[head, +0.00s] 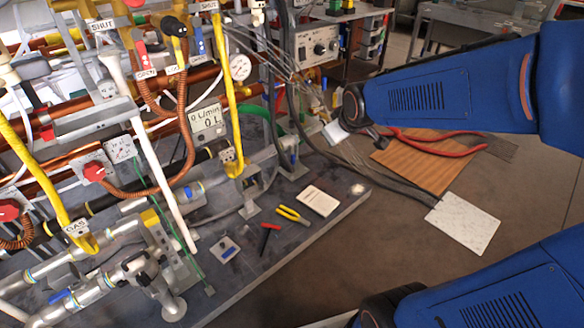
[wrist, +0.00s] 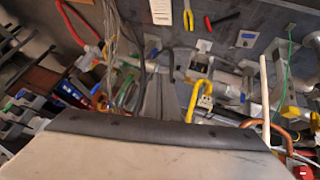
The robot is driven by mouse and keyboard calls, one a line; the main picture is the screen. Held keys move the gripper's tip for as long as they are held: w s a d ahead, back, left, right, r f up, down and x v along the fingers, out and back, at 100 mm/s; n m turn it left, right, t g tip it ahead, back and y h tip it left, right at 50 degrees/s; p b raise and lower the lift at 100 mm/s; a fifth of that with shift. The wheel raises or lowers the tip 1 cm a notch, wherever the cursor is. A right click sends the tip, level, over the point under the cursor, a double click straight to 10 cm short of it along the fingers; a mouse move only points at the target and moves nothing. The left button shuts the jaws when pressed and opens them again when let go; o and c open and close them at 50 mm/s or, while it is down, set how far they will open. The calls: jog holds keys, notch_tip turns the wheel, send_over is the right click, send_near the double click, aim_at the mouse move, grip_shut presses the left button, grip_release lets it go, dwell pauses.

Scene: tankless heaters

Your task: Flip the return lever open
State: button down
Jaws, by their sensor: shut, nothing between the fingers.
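I cannot read a return label, so I cannot tell which lever is the return lever. In the head view, blue handles show on the lower silver pipes, one at the middle (head: 188,193) and one at the lower left (head: 60,296). A red handle (head: 138,50) and an upright blue handle (head: 199,42) sit on the upper pipes by SHUT and OPEN labels. My gripper (head: 337,132) is at the end of my blue arm, right of the pipework, apart from these handles. It is shut and empty. In the wrist view a pale block with a dark edge fills the bottom.
A notepad (head: 318,200), yellow pliers (head: 293,215) and a red-handled tool (head: 269,237) lie on the grey base plate (head: 318,243). Loose cables (head: 380,183) run to the floor. A brown board (head: 425,165) and a white panel (head: 465,222) lie there.

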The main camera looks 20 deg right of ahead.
aim_at(293, 160)
jog(key=w+f+n+t+y, duration=0.1)
jog(key=w+f+n+t, duration=0.15)
jog(key=w+f, duration=0.55)
jog(key=w+f+n+t, duration=0.1)
jog(key=w+f+n, duration=0.3)
jog(key=w, duration=0.8)
jog(key=w+f+n+t+y, duration=0.1)
jog(key=w+f+n+t, duration=0.1)
jog(key=w+f, duration=0.7)
notch_tip(293, 160, down, 26)
jog(key=w+a+n+t+y, duration=0.1)
jog(key=w+n+t, duration=0.1)
jog(key=n+t, duration=0.2)
jog(key=n, duration=0.3)
jog(key=shift+a+r+y, duration=0.25)
jog(key=shift+a+y, duration=0.15)
jog(key=w+d, duration=0.1)
jog(key=w, duration=1)
jog(key=shift+w+d, duration=0.25)
jog(key=shift+d, duration=0.05)
